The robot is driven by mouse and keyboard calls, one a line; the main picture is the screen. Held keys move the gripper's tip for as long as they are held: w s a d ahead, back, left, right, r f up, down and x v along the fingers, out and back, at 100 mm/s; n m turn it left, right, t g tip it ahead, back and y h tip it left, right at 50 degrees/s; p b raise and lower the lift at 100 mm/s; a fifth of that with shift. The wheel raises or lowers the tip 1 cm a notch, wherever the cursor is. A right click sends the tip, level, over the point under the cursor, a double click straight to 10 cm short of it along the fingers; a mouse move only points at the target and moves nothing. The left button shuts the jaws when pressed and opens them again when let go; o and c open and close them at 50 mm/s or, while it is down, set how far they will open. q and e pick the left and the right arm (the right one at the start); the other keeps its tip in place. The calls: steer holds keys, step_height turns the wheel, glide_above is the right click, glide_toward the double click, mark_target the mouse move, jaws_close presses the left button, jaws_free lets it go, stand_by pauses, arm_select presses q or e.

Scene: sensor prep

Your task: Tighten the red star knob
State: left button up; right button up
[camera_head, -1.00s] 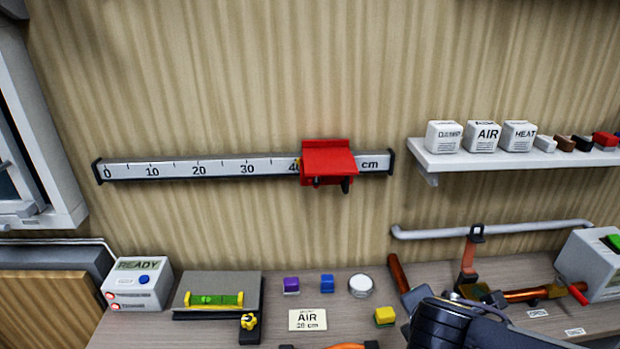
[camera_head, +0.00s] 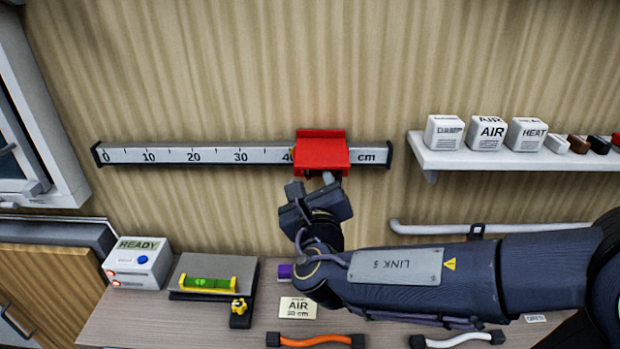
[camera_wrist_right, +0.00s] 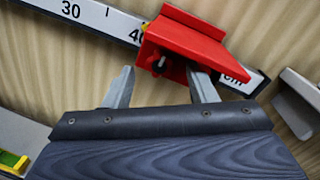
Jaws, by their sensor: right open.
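A red slider block (camera_head: 322,152) sits on the wall-mounted ruler rail (camera_head: 200,155) just past the 40 mark; it also shows in the wrist view (camera_wrist_right: 185,42). A small dark screw-like part (camera_wrist_right: 160,66) hangs under the block. I cannot make out a red star shape on it. My right gripper (camera_head: 311,190) is just below the block, open and empty. In the wrist view its two fingers (camera_wrist_right: 160,72) stand apart on either side of the dark part; contact cannot be told. My left gripper is not in view.
A shelf (camera_head: 520,161) with labelled white cubes is on the right wall. A pipe (camera_head: 430,228) runs along the wall.

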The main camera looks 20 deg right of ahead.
steer(key=shift+w+d, duration=0.1)
steer(key=shift+w, duration=0.5)
steer(key=shift+c, duration=0.2)
